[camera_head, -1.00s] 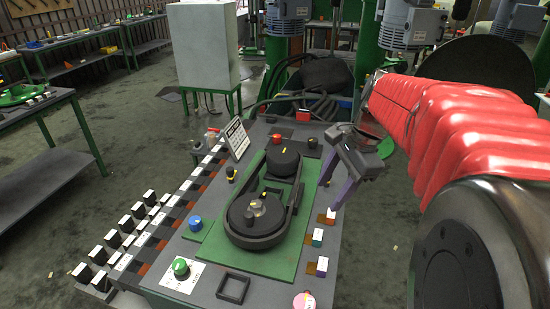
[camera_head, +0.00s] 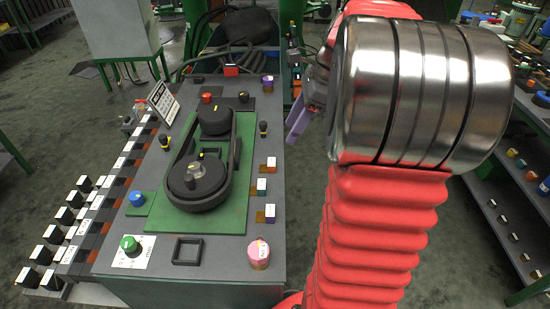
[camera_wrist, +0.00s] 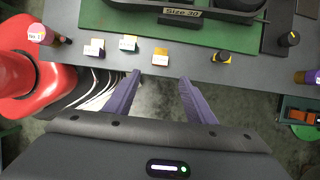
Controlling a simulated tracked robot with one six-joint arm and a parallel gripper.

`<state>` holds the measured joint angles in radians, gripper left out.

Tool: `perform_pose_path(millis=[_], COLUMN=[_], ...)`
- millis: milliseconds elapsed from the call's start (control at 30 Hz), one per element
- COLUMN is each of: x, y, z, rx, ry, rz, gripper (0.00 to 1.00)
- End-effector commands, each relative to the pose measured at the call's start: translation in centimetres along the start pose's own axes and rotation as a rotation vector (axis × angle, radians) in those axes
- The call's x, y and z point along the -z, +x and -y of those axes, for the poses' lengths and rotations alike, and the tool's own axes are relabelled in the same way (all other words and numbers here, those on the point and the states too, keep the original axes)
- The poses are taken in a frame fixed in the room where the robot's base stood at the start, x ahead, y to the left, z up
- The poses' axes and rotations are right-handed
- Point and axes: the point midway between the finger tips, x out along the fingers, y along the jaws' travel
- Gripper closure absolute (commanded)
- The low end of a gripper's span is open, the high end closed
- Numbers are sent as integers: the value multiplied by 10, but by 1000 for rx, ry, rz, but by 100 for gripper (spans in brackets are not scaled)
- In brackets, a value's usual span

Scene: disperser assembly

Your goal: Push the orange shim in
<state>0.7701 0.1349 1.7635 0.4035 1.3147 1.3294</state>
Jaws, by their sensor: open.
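The orange shim (camera_head: 267,164) has a white labelled top and sits at the right edge of the grey panel. It is the farthest of three shims in a row. In the wrist view, the orange shim (camera_wrist: 160,56) lies just beyond my fingertips, roughly centred between them and standing out a little from the panel edge. A teal shim (camera_head: 262,186) and a purple shim (camera_head: 267,213) stand beside it. My gripper (camera_head: 296,124) is off the panel's right side, partly hidden by my arm. In the wrist view, my gripper (camera_wrist: 160,76) has its purple fingers spread and empty.
A green plate (camera_head: 232,215) with a black belt-and-pulley assembly (camera_head: 199,182) fills the panel middle. A yellow-black knob (camera_head: 263,128) stands beyond the shims, and a pink cylinder (camera_head: 258,255) nearer. Shelves (camera_head: 490,225) stand at the right. Open floor lies beside the panel.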

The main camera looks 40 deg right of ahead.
Motion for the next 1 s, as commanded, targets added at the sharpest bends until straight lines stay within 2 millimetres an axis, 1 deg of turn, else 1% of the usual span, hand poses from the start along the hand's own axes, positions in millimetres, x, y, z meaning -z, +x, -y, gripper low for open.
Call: perform_pose_path(millis=[167, 600, 800, 900, 1000], x=[0, 0, 0, 0, 0], y=[20, 89, 117, 126, 131], z=[-1, -1, -1, -1, -1], rx=[-4, -5, -5, -3, -2], ry=[0, -1, 0, -1, -1], rz=[0, 0, 1, 0, 0], gripper=[50, 50, 50, 50, 50])
